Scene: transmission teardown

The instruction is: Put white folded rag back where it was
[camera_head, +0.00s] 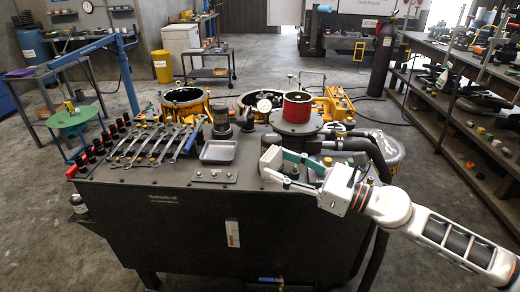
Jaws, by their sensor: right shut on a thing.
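The white folded rag (271,157) shows as a small pale block at the tips of my right gripper (276,164). My right gripper reaches in from the right, over the front right part of the dark workbench top (262,186). Its fingers are shut on the rag. The fingers partly hide the rag, and I cannot tell whether it touches the top. My left gripper is not in view.
A grey metal tray (218,152) lies left of the rag, with several wrenches (150,145) further left. A red cylinder (296,107) stands on a dark flange behind my gripper. A dial gauge (264,106) and black hoses (350,146) are nearby.

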